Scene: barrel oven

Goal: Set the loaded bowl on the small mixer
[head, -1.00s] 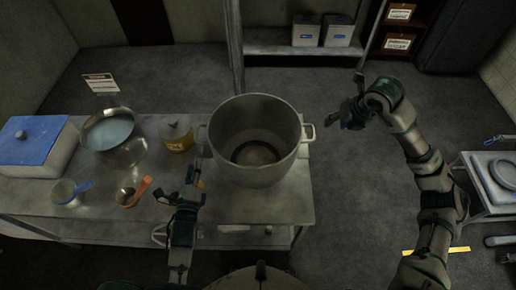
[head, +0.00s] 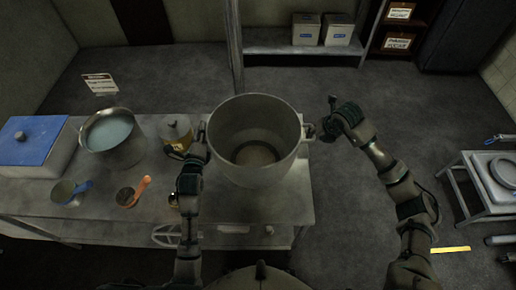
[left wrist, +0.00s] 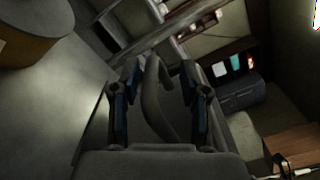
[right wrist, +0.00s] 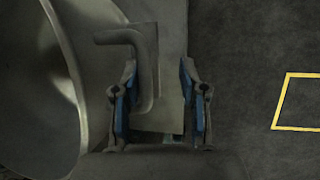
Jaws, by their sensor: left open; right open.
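The large metal bowl (head: 255,180), a deep pot with two side handles, stands upright at the right end of the steel table; something dark lies in its bottom. My left gripper (head: 201,138) is open at the bowl's left side. In the left wrist view the left handle (left wrist: 158,95) lies between its open fingers (left wrist: 155,100). My right gripper (head: 318,128) is open at the right handle. In the right wrist view that handle (right wrist: 145,70) shows between the open fingers (right wrist: 160,100). I cannot tell whether the fingers touch the handles. I cannot identify the mixer.
On the steel table (head: 110,200) stand a pot of pale liquid (head: 110,135), a yellow-labelled canister (head: 175,131), a blue-lidded bin (head: 30,145) and two scoops. A low stand (head: 495,190) is at the far right. Open floor lies between.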

